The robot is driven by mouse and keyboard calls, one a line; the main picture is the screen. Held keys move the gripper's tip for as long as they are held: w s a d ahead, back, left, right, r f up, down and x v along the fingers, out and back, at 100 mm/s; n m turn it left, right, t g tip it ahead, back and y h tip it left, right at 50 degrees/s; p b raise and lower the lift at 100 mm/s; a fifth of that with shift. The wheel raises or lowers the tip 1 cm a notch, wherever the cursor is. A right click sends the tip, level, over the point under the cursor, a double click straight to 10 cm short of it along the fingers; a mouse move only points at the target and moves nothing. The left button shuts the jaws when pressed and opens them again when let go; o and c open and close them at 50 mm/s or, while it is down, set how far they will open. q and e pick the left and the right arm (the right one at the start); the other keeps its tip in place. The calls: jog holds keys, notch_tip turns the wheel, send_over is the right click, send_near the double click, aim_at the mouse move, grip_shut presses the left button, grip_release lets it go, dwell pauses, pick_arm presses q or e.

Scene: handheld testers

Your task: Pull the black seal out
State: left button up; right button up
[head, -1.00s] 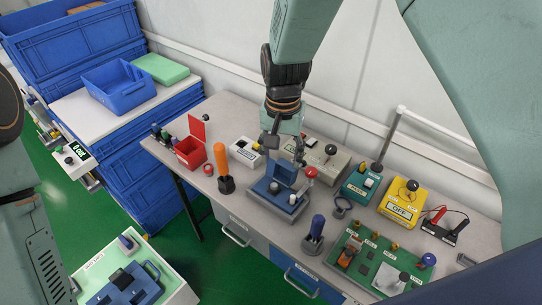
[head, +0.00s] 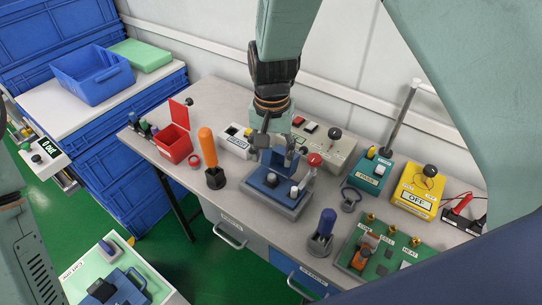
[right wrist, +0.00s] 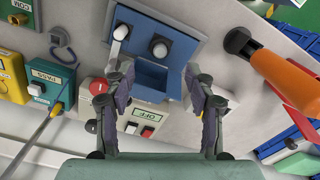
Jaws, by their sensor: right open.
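My right gripper (head: 279,148) is open just above the back of the blue fixture (head: 268,197) on the grey bench. In the right wrist view the two fingers of the gripper (right wrist: 159,76) stand apart on either side of the fixture's blue open pocket (right wrist: 150,80). Nothing shows between them. I cannot pick out a black seal for certain; the fingers hide part of the fixture in the head view. My left gripper is not in view.
A grey box with buttons (head: 322,142) stands behind the fixture. An orange-handled tool (head: 208,148) and a red bin (head: 173,144) are to the left. A dark blue handle (head: 327,222) stands in front right.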

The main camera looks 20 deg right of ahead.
aim_at(272, 176)
jog(key=shift+s+f, duration=0.15)
jog(key=shift+f, duration=0.15)
jog(key=f, duration=0.4)
jog(key=f+b, duration=0.1)
jog(key=f, duration=0.1)
jog(key=shift+w, duration=0.25)
jog(key=shift+s+f, duration=0.1)
jog(key=shift+f, duration=0.4)
jog(key=shift+f, duration=0.1)
jog(key=shift+c, duration=0.2)
grip_shut()
